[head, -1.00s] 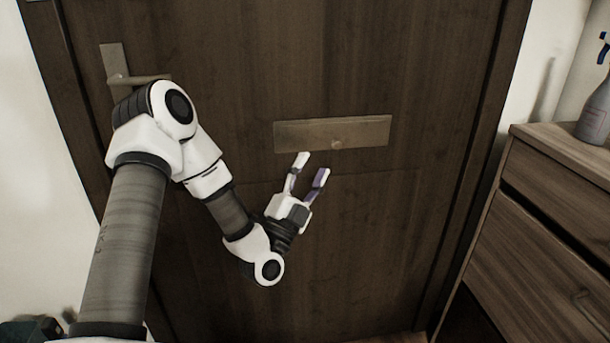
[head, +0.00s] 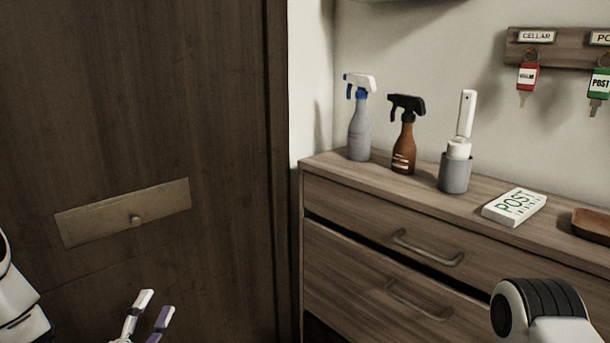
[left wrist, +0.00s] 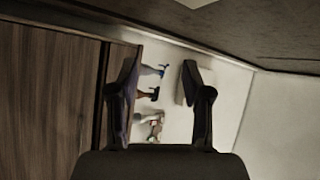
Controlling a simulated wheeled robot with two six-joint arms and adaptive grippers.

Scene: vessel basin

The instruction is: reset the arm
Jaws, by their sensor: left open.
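My left gripper (head: 150,312) is open and empty at the lower left of the head view, in front of the dark wooden door (head: 140,80). Its two fingers point up, apart from each other and below the door's brass plate (head: 125,213) with a small knob. In the left wrist view the open fingers (left wrist: 160,85) frame only the wall and dresser-top things beyond. Part of my right arm shows at the bottom right of the head view; its gripper is out of the picture.
A wooden dresser (head: 345,205) stands right of the door. A key rack (head: 565,48) hangs above.

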